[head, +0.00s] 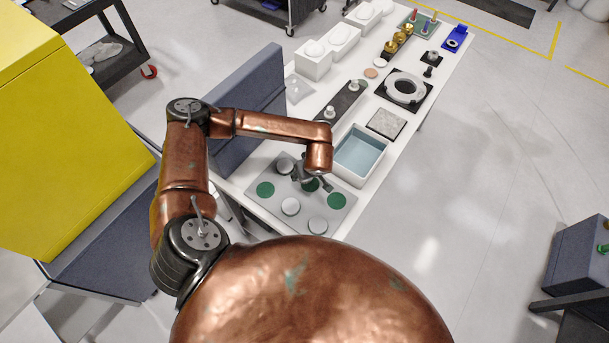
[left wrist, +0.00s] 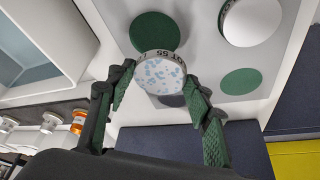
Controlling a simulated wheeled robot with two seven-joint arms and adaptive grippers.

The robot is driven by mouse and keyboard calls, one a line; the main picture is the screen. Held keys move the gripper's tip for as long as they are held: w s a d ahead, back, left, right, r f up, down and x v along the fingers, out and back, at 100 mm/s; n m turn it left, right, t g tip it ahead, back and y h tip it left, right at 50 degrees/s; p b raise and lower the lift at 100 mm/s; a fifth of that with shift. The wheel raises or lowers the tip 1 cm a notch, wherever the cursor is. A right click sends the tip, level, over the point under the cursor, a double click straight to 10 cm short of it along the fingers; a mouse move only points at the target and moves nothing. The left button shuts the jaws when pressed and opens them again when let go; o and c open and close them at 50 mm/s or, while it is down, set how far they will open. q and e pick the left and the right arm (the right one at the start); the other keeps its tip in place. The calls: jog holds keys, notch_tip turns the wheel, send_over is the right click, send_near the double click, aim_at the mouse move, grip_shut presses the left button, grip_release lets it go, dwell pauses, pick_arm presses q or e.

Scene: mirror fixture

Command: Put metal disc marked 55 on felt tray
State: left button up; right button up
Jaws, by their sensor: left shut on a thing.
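The metal disc marked 55 (left wrist: 163,74) is between the fingers of my left gripper (left wrist: 160,80), which is shut on it. Its speckled face and the 55 on its rim show in the left wrist view. In the head view my left gripper (head: 314,185) is over the grey plate (head: 258,208), and the disc is hard to make out there. A white-walled tray with a blue-grey lining (head: 360,154), which looks like the felt tray, stands just beyond the plate and looks empty. It also shows in the left wrist view (left wrist: 38,48). My right gripper is out of view.
The plate has bare green circles (head: 265,189) and other pale discs (head: 291,206). Beyond the tray are a speckled square block (head: 387,123), a ring fixture (head: 405,88) and a dark strip with pegs (head: 344,105). A blue-grey panel (head: 250,110) stands along the left.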

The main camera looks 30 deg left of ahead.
pick_arm(q)
jog(key=shift+w+a+f, duration=0.3)
jog(key=shift+f, duration=0.2)
notch_tip(320, 180, down, 2)
jog(key=shift+f+p, duration=0.1)
jog(key=shift+p, duration=0.65)
jog(key=shift+f, duration=0.55)
jog(key=o, duration=1)
jog(key=shift+o, duration=0.2)
